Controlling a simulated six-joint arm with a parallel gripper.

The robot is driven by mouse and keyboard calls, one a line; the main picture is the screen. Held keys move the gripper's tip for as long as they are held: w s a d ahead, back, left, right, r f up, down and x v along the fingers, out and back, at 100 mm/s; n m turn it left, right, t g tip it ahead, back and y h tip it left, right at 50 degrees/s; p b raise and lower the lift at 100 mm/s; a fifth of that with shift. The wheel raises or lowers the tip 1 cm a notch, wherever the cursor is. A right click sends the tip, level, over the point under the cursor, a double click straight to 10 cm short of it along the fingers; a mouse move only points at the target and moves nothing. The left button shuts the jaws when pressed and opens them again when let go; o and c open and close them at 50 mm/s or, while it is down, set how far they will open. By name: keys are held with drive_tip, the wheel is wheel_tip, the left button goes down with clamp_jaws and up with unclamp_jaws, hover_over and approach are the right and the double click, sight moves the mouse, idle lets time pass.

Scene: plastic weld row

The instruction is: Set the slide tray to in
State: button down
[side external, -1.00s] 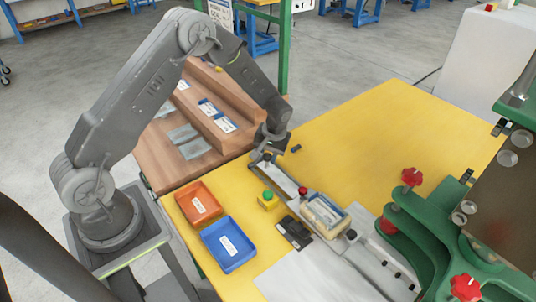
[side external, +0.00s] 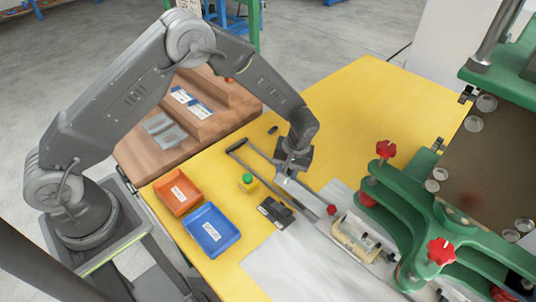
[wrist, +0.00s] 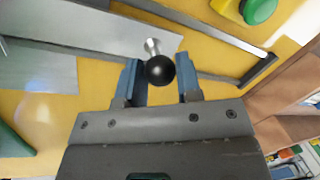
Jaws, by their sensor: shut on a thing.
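The slide tray (side external: 312,199) is a long grey plate on rails that runs toward the green press (side external: 448,225). A pale, clear-topped part (side external: 357,238) rides on it beside the press's green arms. Its near end shows in the wrist view (wrist: 135,35). There a black ball knob (wrist: 160,70) on a metal stem sits between my fingers. My gripper (side external: 287,178) is shut on this knob, and its fingers also show in the wrist view (wrist: 159,82). In the side view the knob is hidden by my gripper. The bare rail frame (side external: 238,149) shows behind the tray.
A yellow box with a green button (side external: 248,182) and a black block (side external: 275,211) stand beside the rails. An orange bin (side external: 178,193) and a blue bin (side external: 212,230) lie further left. Red knobs (side external: 386,150) top the press arms. The yellow table beyond the rails is mostly clear.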

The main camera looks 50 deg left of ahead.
hover_over(305, 198)
drive_tip(key=shift+w+d, duration=0.25)
drive_tip(key=shift+d, duration=0.2)
drive_tip(key=c, duration=0.8)
unclamp_jaws()
wheel_tip(305, 198, up, 14)
drive_tip(key=w+d, duration=0.1)
drive_tip(key=d, duration=0.1)
drive_tip(key=shift+w+f, duration=0.2)
